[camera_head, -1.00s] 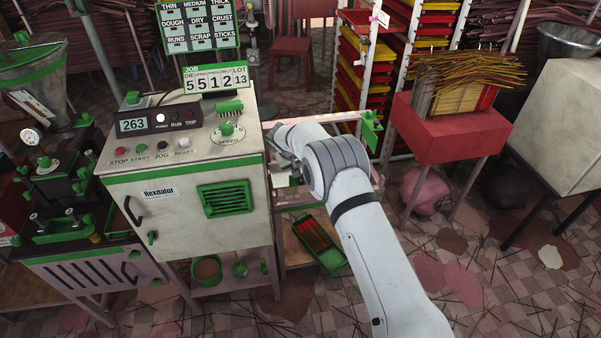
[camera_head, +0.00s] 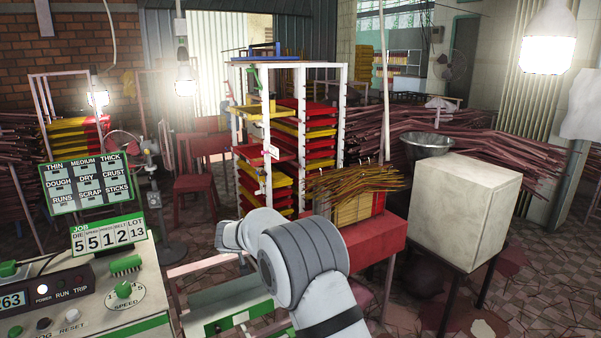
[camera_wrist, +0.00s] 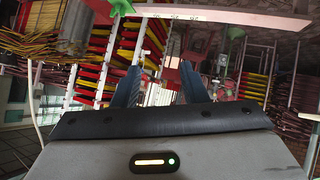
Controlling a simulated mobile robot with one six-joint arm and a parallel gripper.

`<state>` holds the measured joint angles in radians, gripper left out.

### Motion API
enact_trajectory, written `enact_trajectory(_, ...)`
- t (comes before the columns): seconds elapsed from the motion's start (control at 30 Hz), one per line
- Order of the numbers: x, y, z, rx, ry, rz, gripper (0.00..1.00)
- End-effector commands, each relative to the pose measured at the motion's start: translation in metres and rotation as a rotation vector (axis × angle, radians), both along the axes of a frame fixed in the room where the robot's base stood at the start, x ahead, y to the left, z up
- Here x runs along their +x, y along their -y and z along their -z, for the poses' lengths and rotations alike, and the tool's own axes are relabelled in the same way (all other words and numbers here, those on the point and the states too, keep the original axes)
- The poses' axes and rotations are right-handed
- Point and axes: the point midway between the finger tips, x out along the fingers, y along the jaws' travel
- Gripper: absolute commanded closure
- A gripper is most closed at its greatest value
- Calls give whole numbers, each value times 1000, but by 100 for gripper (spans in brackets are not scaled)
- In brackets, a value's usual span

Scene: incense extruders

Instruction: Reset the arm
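My arm (camera_head: 303,262) reaches up from the bottom of the head view, bent at a grey-banded joint, with its far end pointing left. My gripper's fingers are not visible in the head view. In the wrist view my gripper (camera_wrist: 160,82) shows two dark blue fingers standing well apart. Nothing is held between them; only the distant room shows in the gap.
A control cabinet (camera_head: 110,308) stands at lower left. A rack of red and yellow trays (camera_head: 340,130) stands behind my arm. A red stand (camera_head: 375,237) carries a bundle of incense sticks (camera_head: 357,186). A pale box (camera_head: 453,210) with a metal bowl (camera_head: 427,146) is at right.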

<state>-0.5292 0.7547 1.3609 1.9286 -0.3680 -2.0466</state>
Motion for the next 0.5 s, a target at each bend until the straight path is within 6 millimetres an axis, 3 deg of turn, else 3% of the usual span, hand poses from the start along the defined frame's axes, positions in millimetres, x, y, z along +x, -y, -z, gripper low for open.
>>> enact_trajectory(0.03,-2,17,-31,45,39,-11,61)
enact_trajectory(0.2,-28,59,-104,186,95,-79,61)
enact_trajectory(0.37,-79,99,-147,285,58,-144,61)
enact_trajectory(0.5,-139,136,-162,336,-39,-172,61)
